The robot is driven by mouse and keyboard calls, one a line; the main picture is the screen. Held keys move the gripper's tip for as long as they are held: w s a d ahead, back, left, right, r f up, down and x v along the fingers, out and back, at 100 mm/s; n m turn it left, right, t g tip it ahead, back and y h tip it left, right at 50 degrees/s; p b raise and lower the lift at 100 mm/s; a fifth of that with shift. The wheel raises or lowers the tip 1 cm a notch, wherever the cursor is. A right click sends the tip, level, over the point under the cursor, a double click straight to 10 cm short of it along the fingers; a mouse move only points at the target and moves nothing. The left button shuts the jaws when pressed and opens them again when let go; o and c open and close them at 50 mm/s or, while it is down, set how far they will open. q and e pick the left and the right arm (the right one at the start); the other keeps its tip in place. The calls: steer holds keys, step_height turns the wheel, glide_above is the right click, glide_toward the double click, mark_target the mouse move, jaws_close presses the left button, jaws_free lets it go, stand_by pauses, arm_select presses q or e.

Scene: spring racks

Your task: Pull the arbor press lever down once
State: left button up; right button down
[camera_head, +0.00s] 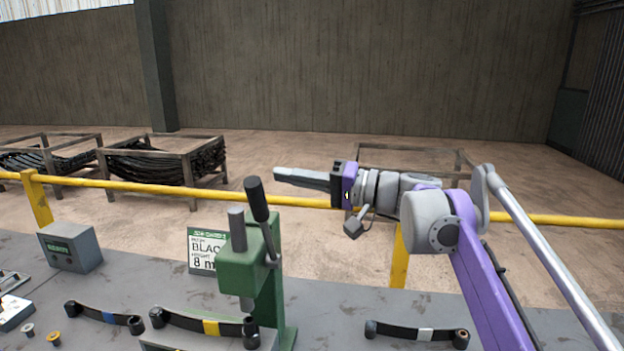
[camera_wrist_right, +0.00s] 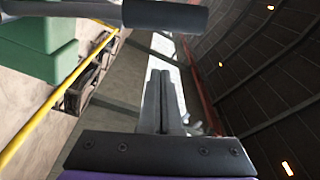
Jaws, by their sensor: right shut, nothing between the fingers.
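The green arbor press (camera_head: 263,280) stands on the grey bench in the head view. Its lever has a black handle (camera_head: 256,199) that points up, tilted slightly left. My right gripper (camera_head: 280,175) is shut and empty, pointing left in the air, just above and to the right of the handle's top in the head view. In the right wrist view the shut fingers (camera_wrist_right: 161,85) show in the middle, with the dark handle (camera_wrist_right: 165,16) across the top and the green press body (camera_wrist_right: 40,45) at upper left. I cannot tell whether they touch. My left gripper is not in view.
Leaf springs with yellow (camera_head: 211,327), blue (camera_head: 108,318) and white (camera_head: 425,334) bands lie on the bench (camera_head: 340,300). A sign (camera_head: 203,250) and a grey box (camera_head: 70,247) stand left of the press. A yellow rail (camera_head: 120,186) runs behind the bench.

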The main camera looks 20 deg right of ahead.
mark_target(263, 227)
steer(key=a, duration=0.1)
steer(key=s+a+f, duration=0.1)
steer(key=a, duration=0.1)
steer(key=shift+s+a+f, duration=0.15)
steer(key=shift+s+a, duration=0.05)
steer(key=shift+a, duration=0.1)
steer(key=shift+s, duration=0.15)
